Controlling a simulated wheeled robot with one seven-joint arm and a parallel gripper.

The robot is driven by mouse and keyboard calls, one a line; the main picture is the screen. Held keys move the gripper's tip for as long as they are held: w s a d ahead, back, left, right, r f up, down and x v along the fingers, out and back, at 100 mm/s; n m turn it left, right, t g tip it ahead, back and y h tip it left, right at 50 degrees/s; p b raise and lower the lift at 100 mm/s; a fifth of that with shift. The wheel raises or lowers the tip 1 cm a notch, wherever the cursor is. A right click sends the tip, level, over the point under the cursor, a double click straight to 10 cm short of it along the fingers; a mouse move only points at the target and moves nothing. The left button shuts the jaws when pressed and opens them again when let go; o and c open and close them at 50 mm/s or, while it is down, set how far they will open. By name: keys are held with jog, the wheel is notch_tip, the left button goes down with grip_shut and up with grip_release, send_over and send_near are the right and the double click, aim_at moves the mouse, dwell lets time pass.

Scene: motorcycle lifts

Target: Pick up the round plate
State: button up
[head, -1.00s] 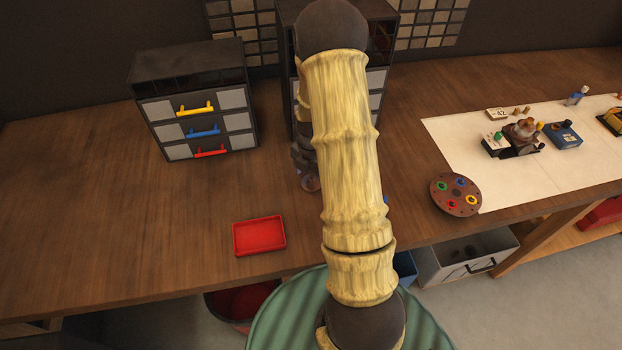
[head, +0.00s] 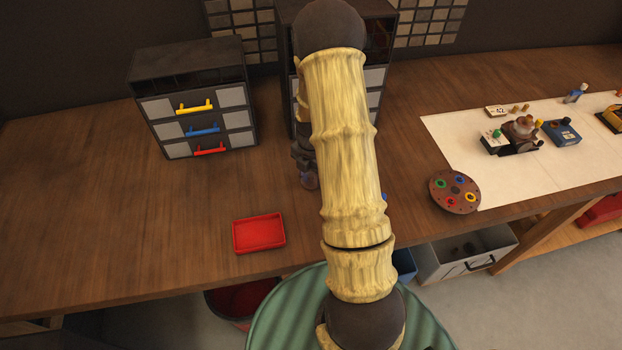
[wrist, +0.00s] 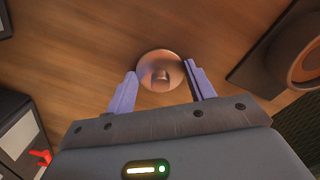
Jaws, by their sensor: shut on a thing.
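A small round copper-coloured plate (wrist: 145,62) with a darker raised middle shows in the wrist view. My gripper (wrist: 161,84) has its two purple fingers on either side of the plate and is shut on it. In the head view my arm hides most of the gripper. A small part of the held plate (head: 309,181) shows left of the arm, in front of the middle cabinet. I cannot tell whether the plate is clear of the wooden bench top.
A red tray (head: 259,234) lies near the front edge of the bench (head: 80,220). A drawer cabinet (head: 195,98) stands at the back left. The bench left of the tray is clear.

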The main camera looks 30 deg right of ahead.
aim_at(311, 174)
jog(key=shift+w+r, duration=0.15)
jog(key=shift+r, duration=0.35)
notch_tip(311, 174, up, 9)
jog(key=shift+b, duration=1.05)
